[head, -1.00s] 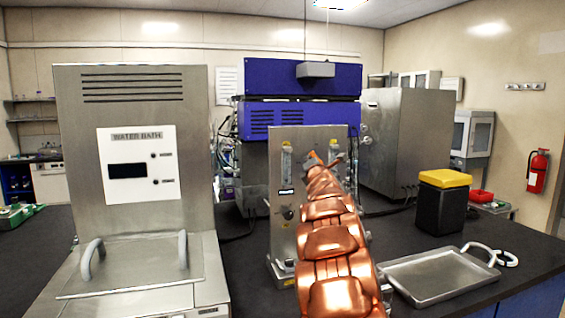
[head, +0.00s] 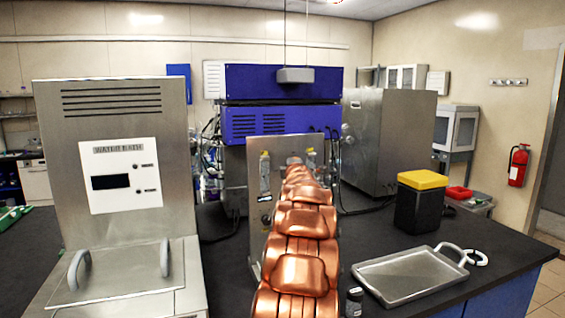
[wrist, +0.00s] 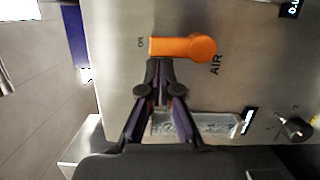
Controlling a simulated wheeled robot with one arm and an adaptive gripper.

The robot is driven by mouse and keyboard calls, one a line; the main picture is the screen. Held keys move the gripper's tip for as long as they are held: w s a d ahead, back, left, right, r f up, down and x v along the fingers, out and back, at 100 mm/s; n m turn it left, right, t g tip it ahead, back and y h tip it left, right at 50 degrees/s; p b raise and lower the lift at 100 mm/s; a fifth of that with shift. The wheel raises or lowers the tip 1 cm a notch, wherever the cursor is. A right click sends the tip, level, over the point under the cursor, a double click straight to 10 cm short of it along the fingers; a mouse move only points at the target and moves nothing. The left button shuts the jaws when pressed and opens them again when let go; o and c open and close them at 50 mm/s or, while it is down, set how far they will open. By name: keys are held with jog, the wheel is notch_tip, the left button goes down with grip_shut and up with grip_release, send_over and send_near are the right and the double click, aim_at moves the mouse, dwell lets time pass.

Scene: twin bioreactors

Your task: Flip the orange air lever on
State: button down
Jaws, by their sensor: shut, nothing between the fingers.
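The orange air lever (wrist: 184,48) is on a steel panel (wrist: 115,60) in the wrist view. Its round hub is at the right, beside the label AIR, and its arm points left toward a small marking that looks like "NO" or "ON". My gripper (wrist: 159,66) is shut and empty. Its fingertips are right at the lower edge of the lever's arm, near its free end; whether they touch it I cannot tell. In the head view the steel panel (head: 253,160) stands upright on the bench, and my copper-coloured arm hides the lever and the gripper.
A steel water bath (head: 110,225) stands at the left. A steel tray (head: 410,275) and a black bin with a yellow lid (head: 422,180) are on the bench at the right. In the wrist view a flow tube (wrist: 195,125) and a black knob (wrist: 296,130) sit beside the gripper.

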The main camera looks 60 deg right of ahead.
dwell(0.7)
jog(key=w+a+b, duration=0.1)
jog(key=b, duration=0.1)
jog(key=w+a+b, duration=0.1)
jog(key=b, duration=0.1)
jog(key=shift+w+a+f, duration=0.2)
jog(key=shift+w+a, duration=0.05)
jog(key=shift+a, duration=0.1)
jog(key=shift+w+a+b, duration=0.1)
jog(key=shift+a+b, duration=0.2)
jog(key=b+v, duration=0.4)
jog(key=v, duration=0.5)
jog(key=shift+s+a+r, duration=0.25)
